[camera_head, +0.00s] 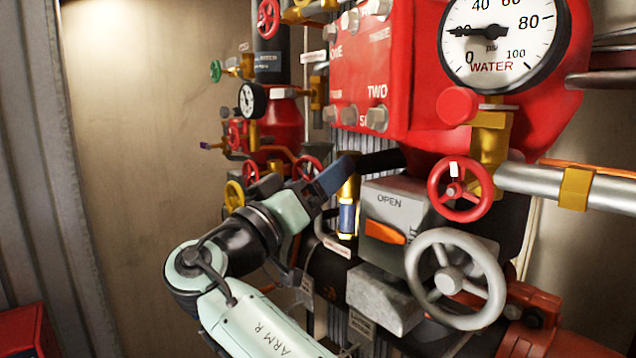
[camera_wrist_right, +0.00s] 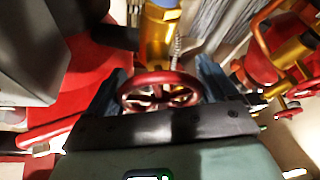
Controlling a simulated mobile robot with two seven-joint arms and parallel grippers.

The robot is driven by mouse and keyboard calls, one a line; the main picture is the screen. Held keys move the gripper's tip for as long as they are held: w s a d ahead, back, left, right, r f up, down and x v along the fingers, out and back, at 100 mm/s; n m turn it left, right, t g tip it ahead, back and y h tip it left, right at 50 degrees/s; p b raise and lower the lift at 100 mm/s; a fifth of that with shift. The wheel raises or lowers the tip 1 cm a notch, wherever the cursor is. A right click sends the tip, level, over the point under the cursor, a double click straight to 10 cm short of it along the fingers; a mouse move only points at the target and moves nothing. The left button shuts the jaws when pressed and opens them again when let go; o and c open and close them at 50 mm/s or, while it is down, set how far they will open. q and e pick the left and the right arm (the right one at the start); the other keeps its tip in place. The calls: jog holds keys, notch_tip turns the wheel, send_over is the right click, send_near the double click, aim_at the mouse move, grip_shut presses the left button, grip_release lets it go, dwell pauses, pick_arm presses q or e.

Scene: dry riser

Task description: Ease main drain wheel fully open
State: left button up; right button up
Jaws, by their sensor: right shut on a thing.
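A small red spoked wheel (camera_wrist_right: 160,88) sits between the two blue fingers of my right gripper (camera_wrist_right: 168,90) in the right wrist view. The fingers are shut on its rim, one on each side. In the head view my right gripper (camera_head: 332,178) reaches in beside a brass fitting (camera_head: 348,192), left of the grey OPEN box. It hides most of the wheel it holds there. I cannot read a main drain label on this wheel. My left gripper is not in view.
A grey handwheel (camera_head: 455,279) and another red wheel (camera_head: 460,188) stand to the right. The grey OPEN box (camera_head: 392,205) is close to my right gripper. A large water gauge (camera_head: 503,40) is above. Several smaller valves and a gauge (camera_head: 252,98) crowd the left.

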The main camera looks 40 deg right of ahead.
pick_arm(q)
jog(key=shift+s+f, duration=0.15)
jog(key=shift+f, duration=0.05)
pick_arm(e)
jog(key=shift+n+t+y, duration=0.4)
jog(key=shift+n+t, duration=0.3)
jog(key=shift+n, duration=1.3)
jog(key=o, duration=0.8)
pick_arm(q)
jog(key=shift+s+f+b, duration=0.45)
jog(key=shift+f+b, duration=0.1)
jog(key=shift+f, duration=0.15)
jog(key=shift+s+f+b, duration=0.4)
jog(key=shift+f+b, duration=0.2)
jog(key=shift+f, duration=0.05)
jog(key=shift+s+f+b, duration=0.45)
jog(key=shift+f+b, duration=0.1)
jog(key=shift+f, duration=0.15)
pick_arm(e)
jog(key=shift+o, duration=0.2)
jog(key=v, duration=1.3)
jog(key=shift+s+a, duration=0.2)
